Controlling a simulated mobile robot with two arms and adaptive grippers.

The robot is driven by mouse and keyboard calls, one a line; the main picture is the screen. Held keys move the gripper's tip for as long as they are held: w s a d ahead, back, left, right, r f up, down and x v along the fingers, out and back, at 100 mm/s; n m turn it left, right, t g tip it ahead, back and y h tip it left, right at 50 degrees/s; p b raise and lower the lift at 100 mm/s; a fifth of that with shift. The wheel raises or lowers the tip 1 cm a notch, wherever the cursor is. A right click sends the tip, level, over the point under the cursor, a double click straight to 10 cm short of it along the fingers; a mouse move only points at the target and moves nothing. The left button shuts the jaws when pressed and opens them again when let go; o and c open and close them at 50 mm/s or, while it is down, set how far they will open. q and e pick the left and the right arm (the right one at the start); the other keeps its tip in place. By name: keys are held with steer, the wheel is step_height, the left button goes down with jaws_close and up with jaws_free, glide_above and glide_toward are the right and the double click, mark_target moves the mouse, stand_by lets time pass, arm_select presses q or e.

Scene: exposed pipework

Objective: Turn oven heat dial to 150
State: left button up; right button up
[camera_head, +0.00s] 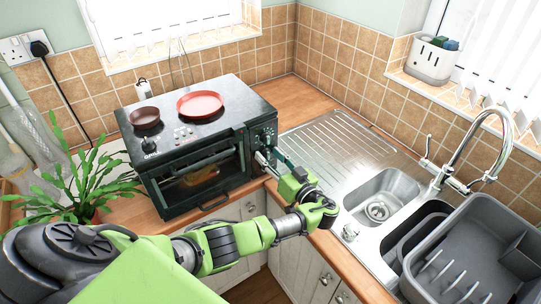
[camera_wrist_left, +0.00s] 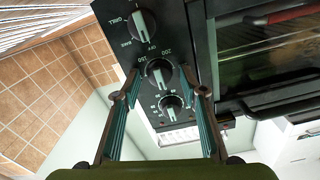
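The black toaster oven (camera_head: 185,146) stands on the wooden counter, its control panel on its right side. The left wrist view shows that panel tilted, with the oven heat dial (camera_wrist_left: 158,73) in the middle, its ring marked with numbers including 200. A mode dial (camera_wrist_left: 142,28) is above it and another numbered dial (camera_wrist_left: 171,103) below. My left gripper (camera_head: 268,157) is at the panel; in the left wrist view its fingers (camera_wrist_left: 166,84) are open, one on each side of the heat dial's lower part. Contact with the dial cannot be told. My right gripper is not in view.
The oven door handle (camera_wrist_left: 285,107) is close to the gripper's right finger in the left wrist view. Two pans, one red (camera_head: 200,104), sit on the oven top. A sink (camera_head: 383,195) and grey dish rack (camera_head: 465,255) are to the right. A plant (camera_head: 85,185) is at left.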

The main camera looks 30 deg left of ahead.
arm_select(q)
jaws_close()
steer(key=c, duration=1.1)
jaws_free()
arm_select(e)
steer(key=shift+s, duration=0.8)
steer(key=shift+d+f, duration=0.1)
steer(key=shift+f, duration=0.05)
arm_select(q)
steer(key=shift+f+m, duration=0.1)
steer(key=shift+m, duration=0.2)
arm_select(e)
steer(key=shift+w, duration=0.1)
